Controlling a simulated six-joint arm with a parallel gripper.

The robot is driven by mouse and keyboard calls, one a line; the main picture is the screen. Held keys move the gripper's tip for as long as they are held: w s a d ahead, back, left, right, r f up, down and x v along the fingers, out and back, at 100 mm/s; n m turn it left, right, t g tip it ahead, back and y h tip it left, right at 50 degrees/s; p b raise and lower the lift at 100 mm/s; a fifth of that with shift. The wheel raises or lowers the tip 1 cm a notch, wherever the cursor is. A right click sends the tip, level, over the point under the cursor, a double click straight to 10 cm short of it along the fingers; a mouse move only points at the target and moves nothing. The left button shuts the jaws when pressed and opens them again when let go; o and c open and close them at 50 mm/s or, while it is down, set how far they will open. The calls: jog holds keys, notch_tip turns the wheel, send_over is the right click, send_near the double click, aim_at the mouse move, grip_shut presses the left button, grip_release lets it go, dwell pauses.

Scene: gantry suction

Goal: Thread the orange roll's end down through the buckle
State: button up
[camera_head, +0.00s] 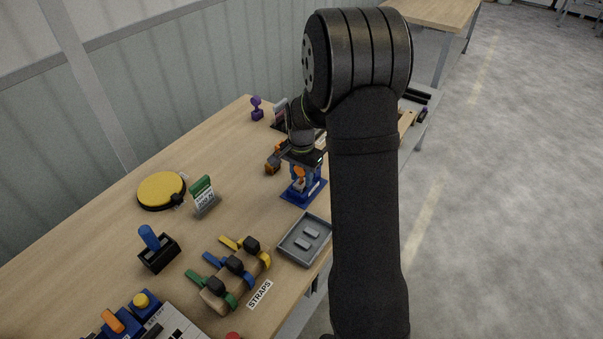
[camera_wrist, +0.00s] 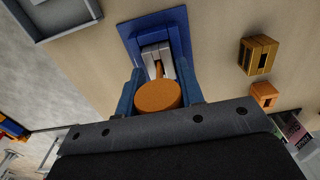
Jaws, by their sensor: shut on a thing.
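The orange roll (camera_wrist: 158,97) is held between the two blue fingers of my gripper (camera_wrist: 160,86) in the wrist view; it also shows as a small orange patch in the head view (camera_head: 299,172). A narrow orange end (camera_wrist: 158,71) sticks out from the roll towards the grey buckle (camera_wrist: 147,54). The buckle stands on a blue base (camera_wrist: 133,31), which also shows in the head view (camera_head: 312,193). The end lies in line with the gap between the buckle's grey bars. I cannot tell whether it has entered the gap or is above it.
A grey tray (camera_head: 285,252) with small grey pieces sits nearer on the table. A strap rack (camera_head: 216,299) and a blue-handled joystick (camera_head: 149,238) stand to the left. A yellow disc (camera_head: 160,189) lies farther left. A slotted brown block (camera_wrist: 257,56) is beside the base.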

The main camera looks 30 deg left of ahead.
jog(key=shift+f, duration=0.75)
jog(key=shift+r, duration=0.2)
jog(key=shift+r, duration=1.8)
jog(key=shift+f, duration=2.05)
jog(key=o, duration=1)
jog(key=shift+o, duration=0.2)
jog(key=shift+r, duration=0.1)
